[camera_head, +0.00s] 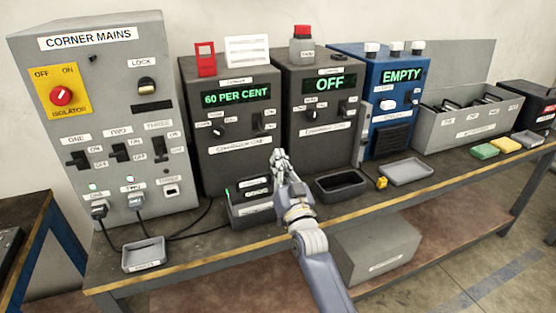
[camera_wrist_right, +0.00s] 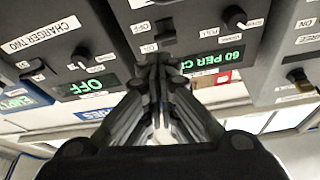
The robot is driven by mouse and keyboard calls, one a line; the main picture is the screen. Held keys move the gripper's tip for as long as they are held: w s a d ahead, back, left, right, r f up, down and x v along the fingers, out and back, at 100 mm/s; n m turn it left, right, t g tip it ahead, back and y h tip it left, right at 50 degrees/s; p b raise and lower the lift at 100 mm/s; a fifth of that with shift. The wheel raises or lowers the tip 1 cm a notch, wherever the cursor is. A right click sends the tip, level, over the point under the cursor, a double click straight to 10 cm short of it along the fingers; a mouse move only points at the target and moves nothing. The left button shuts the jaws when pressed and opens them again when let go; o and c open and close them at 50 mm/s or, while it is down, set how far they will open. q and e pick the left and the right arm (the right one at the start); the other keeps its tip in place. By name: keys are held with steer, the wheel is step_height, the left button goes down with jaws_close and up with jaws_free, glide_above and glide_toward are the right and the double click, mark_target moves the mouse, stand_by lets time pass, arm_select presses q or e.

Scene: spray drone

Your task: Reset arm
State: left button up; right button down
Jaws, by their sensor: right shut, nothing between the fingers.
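My right gripper (camera_head: 279,158) is shut and empty. It is in front of the dark grey charger that reads "60 PER CENT" (camera_head: 236,97), near its lower right side. In the right wrist view the closed fingers (camera_wrist_right: 160,65) point at the charger fronts, and the picture is upside down. I cannot tell whether the fingertips touch the charger. My right arm (camera_head: 318,265) reaches in from the bottom of the head view. My left gripper is not in view.
The corner mains box (camera_head: 120,60) stands at left, with cables to the bench. A charger reading "OFF" (camera_head: 329,84) and a blue unit reading "EMPTY" (camera_head: 401,75) stand to the right. Trays (camera_head: 408,171) and sponges (camera_head: 485,151) lie along the bench front. A box (camera_head: 385,255) sits below.

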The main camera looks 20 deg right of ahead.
steer(key=s+a+f+n+g+y, duration=0.3)
steer(key=s+f+g, duration=0.6)
steer(key=s+f, duration=0.9)
steer(key=s+f+n+g+h, duration=0.1)
steer(key=s+f+g, duration=0.35)
steer(key=s, duration=0.75)
steer(key=s+f+n+g+h, duration=0.1)
steer(key=s+f+g, duration=0.3)
steer(key=s, duration=0.9)
step_height(320, 180, down, 24)
steer(key=s+f+g, duration=0.1)
steer(key=g, duration=0.1)
steer(key=s+d+f+g, duration=0.1)
steer(key=s+d+f, duration=0.2)
steer(key=s+f, duration=1.3)
steer(key=shift+s+f, duration=0.25)
steer(key=shift+s, duration=0.55)
